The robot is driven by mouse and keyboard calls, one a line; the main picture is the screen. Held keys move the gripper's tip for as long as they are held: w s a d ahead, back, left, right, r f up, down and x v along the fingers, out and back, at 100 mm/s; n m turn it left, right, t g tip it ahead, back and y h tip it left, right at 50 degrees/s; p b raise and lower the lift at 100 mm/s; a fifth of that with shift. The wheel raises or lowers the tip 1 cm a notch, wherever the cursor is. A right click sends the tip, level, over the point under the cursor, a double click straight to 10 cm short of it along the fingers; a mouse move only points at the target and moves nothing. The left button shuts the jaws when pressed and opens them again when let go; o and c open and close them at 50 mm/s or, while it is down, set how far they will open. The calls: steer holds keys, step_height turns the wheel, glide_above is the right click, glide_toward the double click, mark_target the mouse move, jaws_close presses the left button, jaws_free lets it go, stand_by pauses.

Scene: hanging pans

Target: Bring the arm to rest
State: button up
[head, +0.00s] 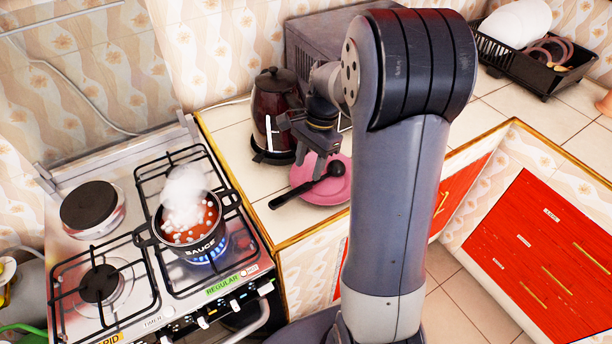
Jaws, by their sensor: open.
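My gripper (319,165) is above the pink plate (331,190) on the tiled counter, with its fingers pointing down. It is open, and I see nothing held between its fingers. A black ladle (312,186) lies on the plate, its bowl on the plate and its handle reaching toward the stove; it is just below the fingertips. I cannot tell whether the fingers touch the ladle. My arm stands in front of the counter and hides part of it.
A steaming pot of red sauce (191,233) stands over a lit burner on the stove (130,300). A dark red kettle (273,105) is close behind my gripper. A grey microwave (312,40) and a black dish rack (540,65) stand farther back. Red cabinets (540,262) are at the right.

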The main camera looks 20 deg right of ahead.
mark_target(303, 188)
steer(key=v, duration=0.5)
steer(key=shift+r, duration=0.15)
steer(key=x, duration=1.1)
steer(key=shift+s, duration=0.1)
steer(key=p+v, duration=0.1)
steer(key=v, duration=0.1)
steer(key=a+p+v, duration=0.1)
steer(key=p+v, duration=0.1)
steer(key=v, duration=0.1)
steer(key=shift+s+r, duration=0.1)
